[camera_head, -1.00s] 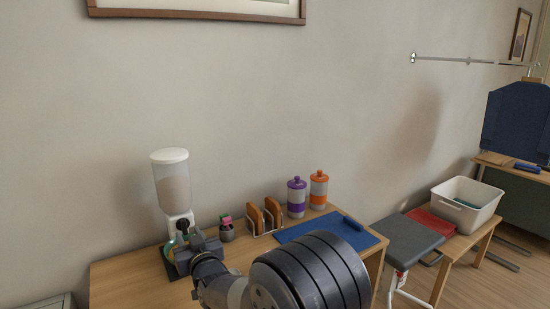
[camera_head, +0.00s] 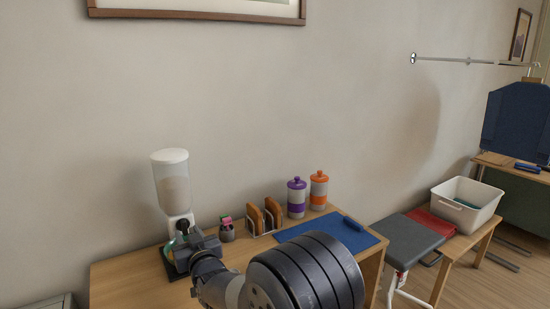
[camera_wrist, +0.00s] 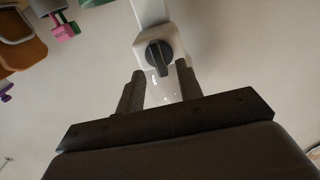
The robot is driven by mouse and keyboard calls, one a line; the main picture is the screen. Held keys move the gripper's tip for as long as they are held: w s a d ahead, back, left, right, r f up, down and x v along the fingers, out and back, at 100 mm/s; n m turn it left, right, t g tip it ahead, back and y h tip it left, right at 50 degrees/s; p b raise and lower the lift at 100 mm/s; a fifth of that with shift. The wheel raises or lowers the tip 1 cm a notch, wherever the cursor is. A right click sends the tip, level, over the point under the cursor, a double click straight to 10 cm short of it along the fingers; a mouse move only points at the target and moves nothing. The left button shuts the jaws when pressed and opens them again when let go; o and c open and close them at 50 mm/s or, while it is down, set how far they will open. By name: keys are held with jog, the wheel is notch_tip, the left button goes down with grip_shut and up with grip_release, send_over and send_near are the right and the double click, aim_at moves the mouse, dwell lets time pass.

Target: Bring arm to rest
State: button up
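My arm reaches from the bottom middle of the head view toward a dispenser with a clear hopper (camera_head: 173,190) and a white cap. My gripper (camera_head: 184,243) is close to the dispenser's base, and its fingers are hard to make out there. In the wrist view the two dark fingers of my gripper (camera_wrist: 159,88) stand apart. The dispenser's white body (camera_wrist: 150,12) with its dark knob (camera_wrist: 158,58) shows beyond and between them. I see nothing clearly held. A green rounded thing (camera_head: 170,246) is partly hidden beside the gripper.
On the wooden table (camera_head: 120,275) are a small pot (camera_head: 227,233), a rack with brown slices (camera_head: 256,220), purple (camera_head: 296,197) and orange (camera_head: 319,190) canisters and a blue mat (camera_head: 345,242). A grey stool (camera_head: 412,240) and white bin (camera_head: 466,207) are at right.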

jog(key=x, duration=0.2)
jog(key=shift+w+a, duration=0.15)
jog(key=shift+w, duration=0.15)
jog(key=p, duration=0.2)
jog(key=shift+s+r+n+p, duration=0.2)
jog(key=shift+n+p, duration=0.1)
jog(key=shift+n, duration=0.1)
jog(key=n+p, duration=0.3)
jog(key=p, duration=0.2)
jog(key=shift+p, duration=0.35)
